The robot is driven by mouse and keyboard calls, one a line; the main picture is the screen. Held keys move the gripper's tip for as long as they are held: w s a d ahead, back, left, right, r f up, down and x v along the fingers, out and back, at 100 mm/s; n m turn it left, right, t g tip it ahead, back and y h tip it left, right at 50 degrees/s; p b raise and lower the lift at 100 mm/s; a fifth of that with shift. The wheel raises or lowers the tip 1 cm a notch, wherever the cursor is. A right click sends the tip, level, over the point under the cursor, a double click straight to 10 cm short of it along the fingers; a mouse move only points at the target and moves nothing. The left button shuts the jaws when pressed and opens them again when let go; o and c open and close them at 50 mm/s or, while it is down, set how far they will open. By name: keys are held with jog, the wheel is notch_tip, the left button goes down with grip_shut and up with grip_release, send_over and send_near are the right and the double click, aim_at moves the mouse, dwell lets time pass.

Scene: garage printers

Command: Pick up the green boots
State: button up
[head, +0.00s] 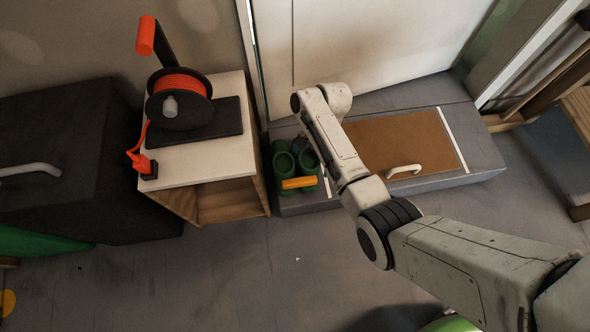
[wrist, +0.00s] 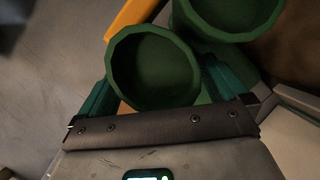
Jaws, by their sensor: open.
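The green boots (head: 283,166) stand upright on the grey ledge beside the wooden cabinet, openings facing up. In the wrist view the nearer boot (wrist: 153,72) shows its round, hollow opening large and close. The second boot (wrist: 228,14) is beside it at the top right. My gripper (wrist: 158,74) is open, with its teal fingers to the left and right of the nearer boot's rim. I cannot tell whether they touch it. In the head view my arm comes down over the boots and the fingers are not clear.
An orange bar (head: 299,182) is against the boots and shows in the wrist view (wrist: 134,22). The white-topped cabinet (head: 205,155) with a cable reel (head: 180,98) stands close on the left. A brown mat (head: 400,142) lies right. The floor in front is clear.

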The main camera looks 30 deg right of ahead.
jog(key=shift+a+f, duration=0.1)
grip_shut()
dwell(0.9)
